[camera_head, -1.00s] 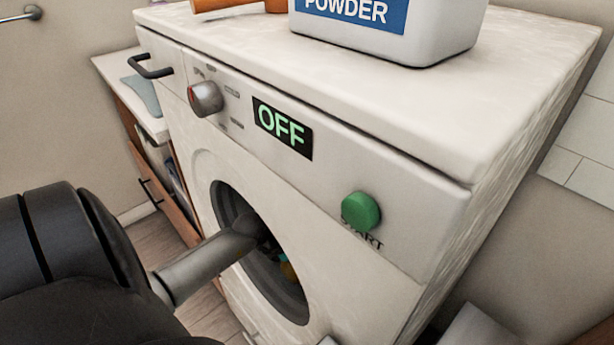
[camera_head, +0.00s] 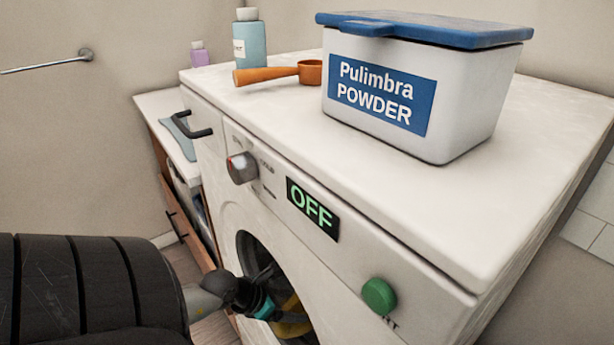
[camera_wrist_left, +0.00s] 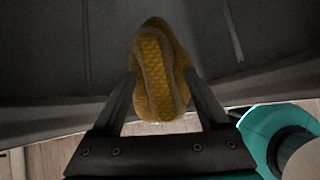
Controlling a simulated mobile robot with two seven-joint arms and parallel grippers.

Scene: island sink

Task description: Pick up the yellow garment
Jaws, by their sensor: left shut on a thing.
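The yellow garment (camera_wrist_left: 155,55) is bunched between the two fingers of my left gripper (camera_wrist_left: 160,85) in the left wrist view. The gripper is shut on it. In the head view, my left gripper (camera_head: 268,307) is at the round opening of the washing machine (camera_head: 250,225). A part of the yellow garment (camera_head: 291,318) shows just inside the opening, beside the gripper. The rest of it is hidden by the gripper and the door rim. My right gripper is not in view.
A white powder box with a blue lid (camera_head: 420,95), an orange scoop (camera_head: 278,74) and a blue bottle (camera_head: 250,45) stand on the machine. Its display (camera_head: 312,209) reads OFF. A green start button (camera_head: 378,296) is right of the opening. The dark drum surrounds the fingers.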

